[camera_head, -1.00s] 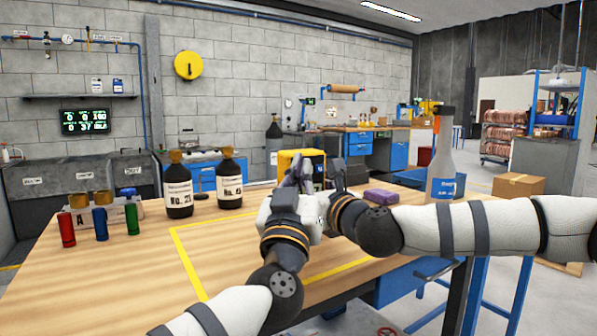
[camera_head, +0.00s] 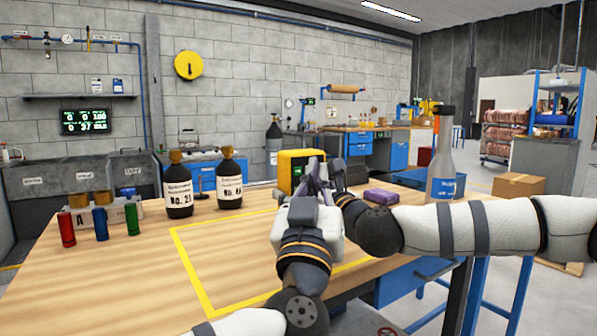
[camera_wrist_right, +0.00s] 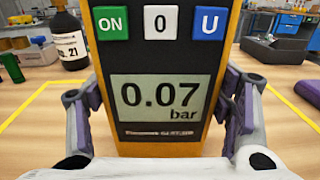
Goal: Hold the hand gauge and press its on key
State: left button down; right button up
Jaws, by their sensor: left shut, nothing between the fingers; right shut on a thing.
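The hand gauge (camera_head: 293,163) is a yellow device with a dark face, held upright above the workbench. In the right wrist view its face shows a green ON key (camera_wrist_right: 112,23), a white 0 key, a blue U key and a lit display (camera_wrist_right: 160,99) reading 0.07 bar. My right gripper (camera_wrist_right: 160,118) is shut on the gauge, with a finger at each side. My left gripper (camera_head: 316,173) is shut and empty, in front of the gauge's right part in the head view. It does not show in the right wrist view, and the ON key is clear there.
Two dark bottles (camera_head: 178,187) stand left of the gauge. Red, blue and green cylinders (camera_head: 101,224) stand at the bench's left. A purple block (camera_head: 380,195) and a grey bottle (camera_head: 441,160) are to the right. The yellow-taped area (camera_head: 205,255) is mostly bare.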

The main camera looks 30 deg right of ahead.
jog(key=shift+f, duration=0.2)
jog(key=o, duration=1.6)
jog(key=shift+r, duration=0.1)
